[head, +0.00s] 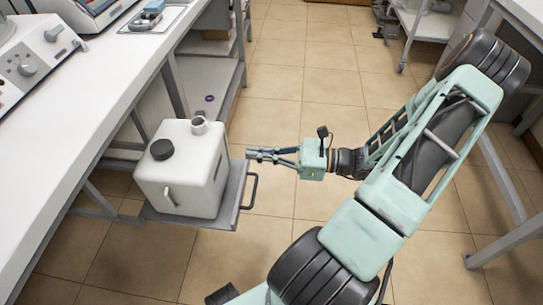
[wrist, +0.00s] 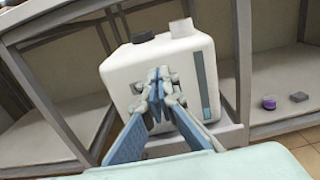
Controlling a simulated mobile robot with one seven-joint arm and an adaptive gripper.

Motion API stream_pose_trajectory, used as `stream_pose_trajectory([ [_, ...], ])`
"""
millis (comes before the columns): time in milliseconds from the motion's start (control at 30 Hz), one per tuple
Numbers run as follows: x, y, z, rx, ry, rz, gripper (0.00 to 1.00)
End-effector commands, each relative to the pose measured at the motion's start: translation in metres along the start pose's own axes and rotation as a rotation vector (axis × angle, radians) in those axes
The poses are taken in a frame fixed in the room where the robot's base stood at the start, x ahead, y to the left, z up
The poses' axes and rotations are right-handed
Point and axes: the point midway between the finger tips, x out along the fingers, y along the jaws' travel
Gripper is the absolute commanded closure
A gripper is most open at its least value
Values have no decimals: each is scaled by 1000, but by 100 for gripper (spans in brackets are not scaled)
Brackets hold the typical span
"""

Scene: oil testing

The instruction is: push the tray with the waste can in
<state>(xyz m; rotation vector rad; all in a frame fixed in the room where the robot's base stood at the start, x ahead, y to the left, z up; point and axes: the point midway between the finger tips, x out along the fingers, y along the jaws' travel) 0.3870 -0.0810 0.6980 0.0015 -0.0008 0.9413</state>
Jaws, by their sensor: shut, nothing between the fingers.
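The waste can (head: 184,168) is a white box-shaped canister with a black cap and a white spout. It stands upright on the grey tray (head: 228,212), which sticks out from under the left bench and has a dark handle at its front right edge. The can fills the middle of the wrist view (wrist: 130,75), with the tray's front edge (wrist: 228,138) below it. My gripper (head: 250,154) is shut and empty, at the tray's handle side, pointing at the can. In the wrist view its fingertips (wrist: 157,82) overlap the can's face; I cannot tell whether they touch anything.
The white left bench (head: 75,105) carries instruments and a small metal tray (head: 152,18). Under it is an open shelf (head: 212,78). A purple-capped item (wrist: 269,102) and a small grey block (wrist: 299,97) lie there. Tiled floor (head: 315,85) is free beyond my arm.

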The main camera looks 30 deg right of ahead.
Motion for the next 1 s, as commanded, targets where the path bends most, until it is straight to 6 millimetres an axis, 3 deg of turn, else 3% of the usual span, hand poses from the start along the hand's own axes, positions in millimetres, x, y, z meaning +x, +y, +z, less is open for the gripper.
stream_pose_trajectory([
  [200,43,1,-2,-2,-1,3,100],
  [400,64,0,-2,-2,1,2,100],
  [1000,69,0,0,-1,1,1,100],
])
